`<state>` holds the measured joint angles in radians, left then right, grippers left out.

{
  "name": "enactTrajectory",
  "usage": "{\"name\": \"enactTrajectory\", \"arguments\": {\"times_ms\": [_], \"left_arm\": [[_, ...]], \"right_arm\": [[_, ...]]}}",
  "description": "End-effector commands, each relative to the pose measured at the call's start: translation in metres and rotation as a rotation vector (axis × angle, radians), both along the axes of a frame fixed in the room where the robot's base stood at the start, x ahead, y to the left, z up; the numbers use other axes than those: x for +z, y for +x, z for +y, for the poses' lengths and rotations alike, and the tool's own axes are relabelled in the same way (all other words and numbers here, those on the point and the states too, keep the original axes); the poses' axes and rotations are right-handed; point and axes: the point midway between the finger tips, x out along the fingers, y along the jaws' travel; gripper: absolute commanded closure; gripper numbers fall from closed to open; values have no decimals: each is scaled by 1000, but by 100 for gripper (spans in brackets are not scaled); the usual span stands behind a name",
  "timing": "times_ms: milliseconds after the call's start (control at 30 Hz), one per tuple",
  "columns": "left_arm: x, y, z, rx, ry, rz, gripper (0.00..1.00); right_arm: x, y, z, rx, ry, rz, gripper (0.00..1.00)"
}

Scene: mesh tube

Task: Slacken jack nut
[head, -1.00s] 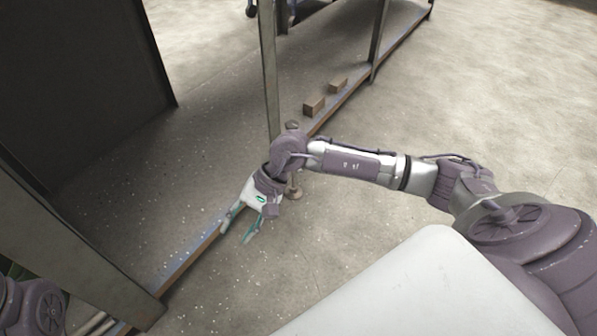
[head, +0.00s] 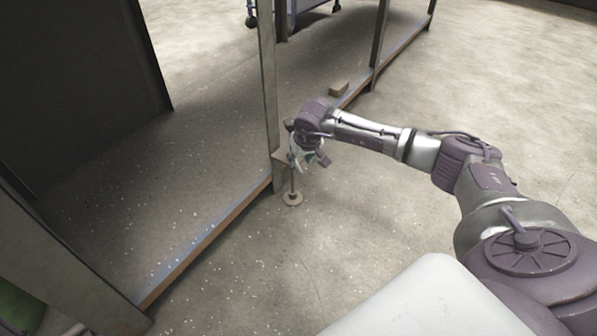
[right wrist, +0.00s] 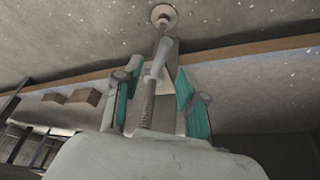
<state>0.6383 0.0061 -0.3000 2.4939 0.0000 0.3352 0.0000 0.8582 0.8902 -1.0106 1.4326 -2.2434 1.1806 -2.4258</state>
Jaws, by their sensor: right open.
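A jack with a round foot plate (head: 292,198) stands on the floor by the frame's upright post. Its thin stem rises from the plate. In the right wrist view, the foot plate (right wrist: 163,15) is at the top and the threaded rod (right wrist: 148,105) runs down toward my palm. A pale, flared piece (right wrist: 157,62) sits on the rod; I cannot tell for sure if it is the jack nut. My right gripper (head: 299,159) is at the upper stem, open. In the wrist view its teal-padded fingers (right wrist: 154,92) appear on both sides of the rod, apart from it.
The post (head: 268,90) stands close beside the right gripper. A low rail (head: 210,240) runs along the floor. A wooden block (head: 339,88) lies by the rail; two blocks (right wrist: 83,96) show in the wrist view. Open floor (head: 350,240) lies in front.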

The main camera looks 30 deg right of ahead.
Motion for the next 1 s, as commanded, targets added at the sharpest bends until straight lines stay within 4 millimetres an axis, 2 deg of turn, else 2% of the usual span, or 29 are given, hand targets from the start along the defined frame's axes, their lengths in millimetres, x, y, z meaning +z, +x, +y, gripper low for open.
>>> {"name": "enactTrajectory", "arguments": {"times_ms": [33,200,633,867,1000], "left_arm": [[-5,-8,0,1,0,-25,60],[-12,-12,-1,1,1,-33,60],[-14,-13,-1,1,2,-35,60],[-14,-13,-1,1,3,-36,60],[-14,-13,-1,1,3,-36,60]], "right_arm": [[-15,4,-1,-2,1,1,59],[-33,12,-2,-1,1,0,59],[-37,15,-3,0,1,0,59],[-38,15,-3,0,1,0,98],[-38,15,-3,0,1,0,100]]}}
